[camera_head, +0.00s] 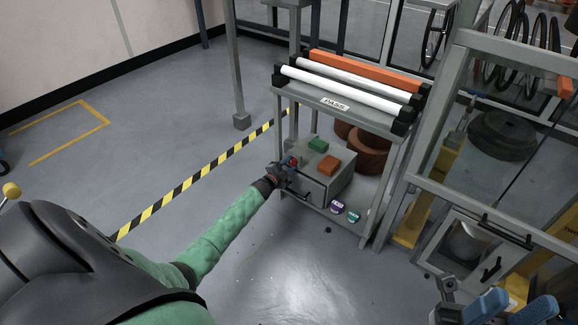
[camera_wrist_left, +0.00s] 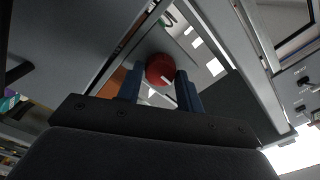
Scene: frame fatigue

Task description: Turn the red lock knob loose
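The red lock knob (camera_wrist_left: 160,69) is round and sits between the two blue fingers of my left gripper (camera_wrist_left: 160,85) in the left wrist view. A narrow gap seems to show on each side of it, so the fingers look open around it. In the head view my left gripper (camera_head: 285,169) is at the left side of a grey box on the cart's lower shelf, and the red knob (camera_head: 294,161) shows small beside it, partly covered. My right gripper (camera_head: 515,308) is at the bottom right with its blue fingers apart and nothing seen between them.
The grey box (camera_head: 338,186) carries a green block (camera_head: 318,145) and an orange block (camera_head: 329,165). White rollers (camera_head: 345,88) span the cart's top.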

